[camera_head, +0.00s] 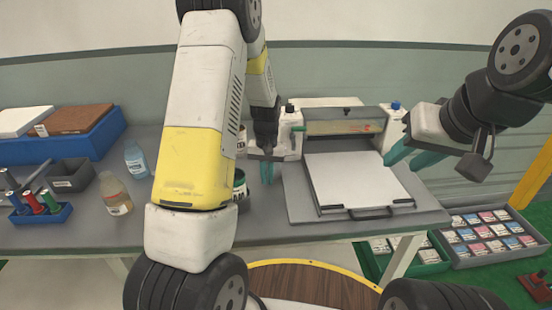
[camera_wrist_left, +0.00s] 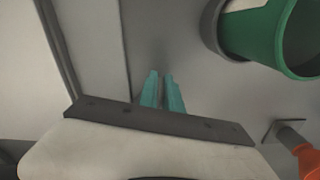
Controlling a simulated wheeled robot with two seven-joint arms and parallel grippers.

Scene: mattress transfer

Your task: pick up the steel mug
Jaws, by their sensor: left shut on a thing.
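I cannot make out a steel mug in either view; my left arm covers part of the bench. My left gripper (camera_head: 267,172) points down over the bench, left of the white press plate. Its teal fingers (camera_wrist_left: 163,92) are close together in the left wrist view, and what they hold cannot be made out. A green-and-white container (camera_head: 241,186) stands just left of the gripper, partly behind my arm. A green cylinder with a grey rim (camera_wrist_left: 280,38) shows at upper right in the wrist view, apart from the fingers. My right gripper (camera_head: 415,150) is at the right of the press, fingers apart.
The press (camera_head: 345,127) with its white plate (camera_head: 355,180) fills the right of the bench. Two bottles (camera_head: 116,194), a blue tool rack (camera_head: 40,216) and a grey bin (camera_head: 70,176) stand at left. Crates of small boxes (camera_head: 490,257) stand below at right.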

